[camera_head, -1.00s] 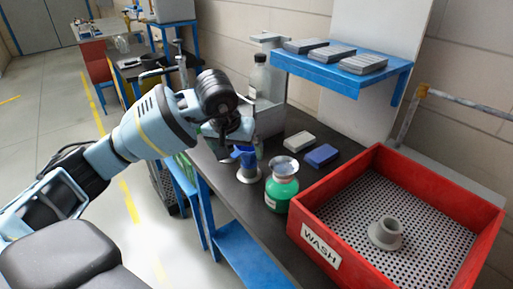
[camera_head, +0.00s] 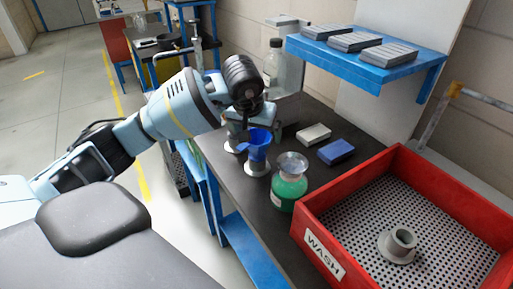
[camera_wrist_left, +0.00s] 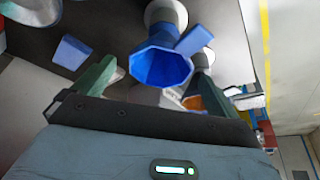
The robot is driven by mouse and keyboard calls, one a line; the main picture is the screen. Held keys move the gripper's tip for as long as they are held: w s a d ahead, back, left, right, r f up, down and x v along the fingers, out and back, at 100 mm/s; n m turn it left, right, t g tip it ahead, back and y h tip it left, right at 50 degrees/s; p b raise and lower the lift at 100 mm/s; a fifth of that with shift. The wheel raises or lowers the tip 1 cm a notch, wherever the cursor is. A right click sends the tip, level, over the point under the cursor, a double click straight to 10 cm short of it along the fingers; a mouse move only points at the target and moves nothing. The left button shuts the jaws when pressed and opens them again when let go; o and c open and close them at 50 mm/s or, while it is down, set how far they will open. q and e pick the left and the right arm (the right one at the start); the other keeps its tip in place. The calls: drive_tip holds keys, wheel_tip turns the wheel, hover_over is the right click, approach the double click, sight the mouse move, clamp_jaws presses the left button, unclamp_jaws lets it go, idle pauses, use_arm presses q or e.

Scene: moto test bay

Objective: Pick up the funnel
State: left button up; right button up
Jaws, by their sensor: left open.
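The blue funnel (camera_head: 257,142) stands on a small pale round base on the dark bench, left of the green bottle. In the left wrist view the funnel (camera_wrist_left: 160,68) shows its wide mouth towards the camera, with a blue tab at its rim. My left gripper (camera_head: 250,122) is open just above and behind the funnel. In the left wrist view its green fingers lie on either side of the funnel's mouth, apart from each other. I cannot tell whether either finger touches it. My right gripper is not in view.
A green bottle (camera_head: 289,185) stands close to the right of the funnel. A white block (camera_head: 313,133) and a blue block (camera_head: 336,152) lie behind it. The red WASH tray (camera_head: 318,248) holds a grey flanged part (camera_head: 398,244). A blue shelf (camera_head: 372,74) overhangs the bench.

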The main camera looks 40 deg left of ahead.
sight(258, 140)
use_arm(q)
drive_tip(key=shift+w+f, duration=0.1)
drive_tip(key=shift+f, duration=0.35)
drive_tip(key=x, duration=0.4)
drive_tip(key=shift+a, duration=0.1)
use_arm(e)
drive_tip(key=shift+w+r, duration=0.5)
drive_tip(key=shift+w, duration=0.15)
use_arm(q)
drive_tip(key=shift+c, duration=1.1)
drive_tip(key=c, duration=0.8)
drive_tip(key=shift+c, duration=0.3)
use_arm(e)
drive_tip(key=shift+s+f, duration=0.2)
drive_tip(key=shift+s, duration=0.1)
